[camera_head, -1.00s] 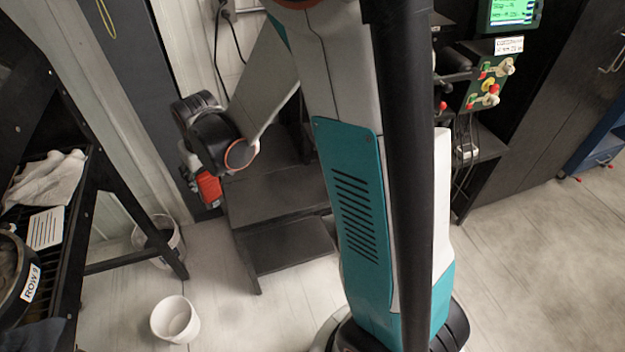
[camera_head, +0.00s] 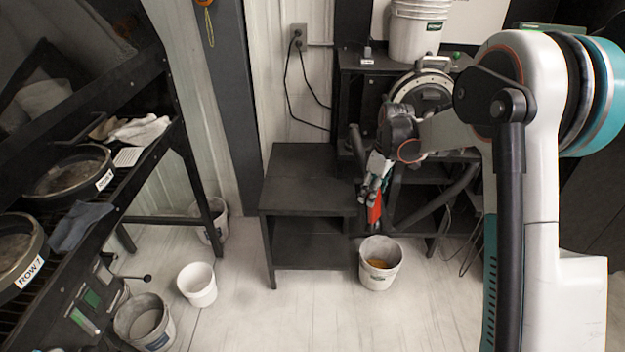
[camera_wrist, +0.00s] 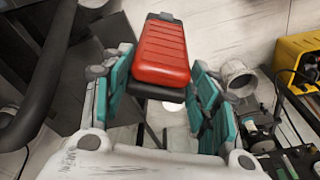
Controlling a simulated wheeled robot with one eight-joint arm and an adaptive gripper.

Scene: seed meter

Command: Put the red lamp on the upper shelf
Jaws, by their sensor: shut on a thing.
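The red lamp (camera_wrist: 162,55) is a red ribbed block with a dark underside, held between the teal finger pads of my gripper (camera_wrist: 160,92) in the wrist view. In the head view my gripper (camera_head: 374,180) points down with the red lamp (camera_head: 375,208) hanging below it, in the air above a white bucket and right of a low black stepped stand. At the left is a black rack with an upper shelf (camera_head: 150,68) sloping up out of view. A grey bundle lies on it. I cannot tell which shelf is the one meant.
The rack's lower level holds round pans (camera_head: 68,172) and cloths. The black stepped stand (camera_head: 305,160) has a bare top. Buckets stand on the floor: one with yellow contents (camera_head: 380,280), a small white one (camera_head: 197,285) and another at lower left (camera_head: 145,322). Pale floor lies open in front.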

